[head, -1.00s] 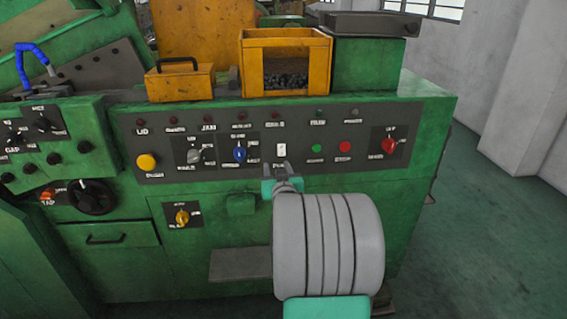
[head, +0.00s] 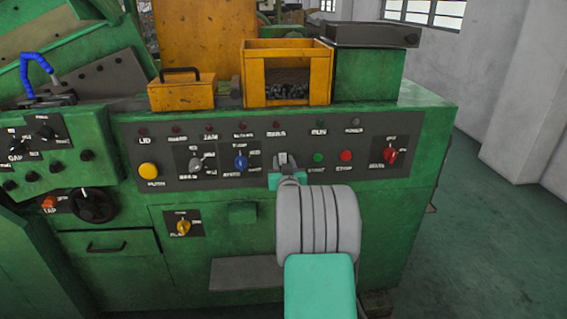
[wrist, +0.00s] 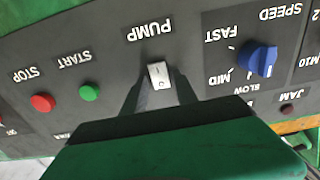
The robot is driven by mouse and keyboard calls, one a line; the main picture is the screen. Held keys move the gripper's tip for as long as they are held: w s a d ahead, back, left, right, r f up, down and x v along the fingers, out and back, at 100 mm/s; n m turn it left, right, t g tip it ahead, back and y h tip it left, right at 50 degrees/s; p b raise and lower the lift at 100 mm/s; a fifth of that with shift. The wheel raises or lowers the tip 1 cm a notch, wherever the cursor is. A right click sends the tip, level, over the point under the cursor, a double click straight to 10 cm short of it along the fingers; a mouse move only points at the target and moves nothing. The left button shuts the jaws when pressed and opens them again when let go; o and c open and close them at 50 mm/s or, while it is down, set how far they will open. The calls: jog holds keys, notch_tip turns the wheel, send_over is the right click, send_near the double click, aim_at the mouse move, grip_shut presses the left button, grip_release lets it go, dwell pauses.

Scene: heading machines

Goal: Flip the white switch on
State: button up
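The white switch (wrist: 159,75) is a small rocker on the dark control panel, beside the label PUMP in the wrist view. In the head view my gripper (head: 284,161) covers most or all of it. In the wrist view my gripper (wrist: 160,92) reaches toward the switch, with one dark finger on each side of its lower part. The fingers are apart, and the switch shows between them. I cannot tell whether they touch it. The finger bases are hidden behind the green gripper body.
A green START button (wrist: 89,93) and red STOP button (wrist: 42,102) lie on one side of the switch. A blue speed knob (wrist: 258,58) lies on the other. Yellow bins (head: 287,92) stand on top of the green machine (head: 330,235). Open floor lies to the right.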

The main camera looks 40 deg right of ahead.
grip_shut()
jog(key=shift+f+b, duration=0.4)
jog(key=shift+b, duration=0.7)
jog(key=t+b, duration=0.1)
jog(key=b, duration=0.3)
jog(key=shift+f+h, duration=0.4)
jog(key=b, duration=0.4)
jog(key=shift+t, duration=0.4)
jog(key=shift+r+t+h+b, duration=0.3)
jog(key=shift+r+h+b, duration=0.15)
jog(key=shift+b, duration=0.55)
jog(key=shift+r, duration=0.1)
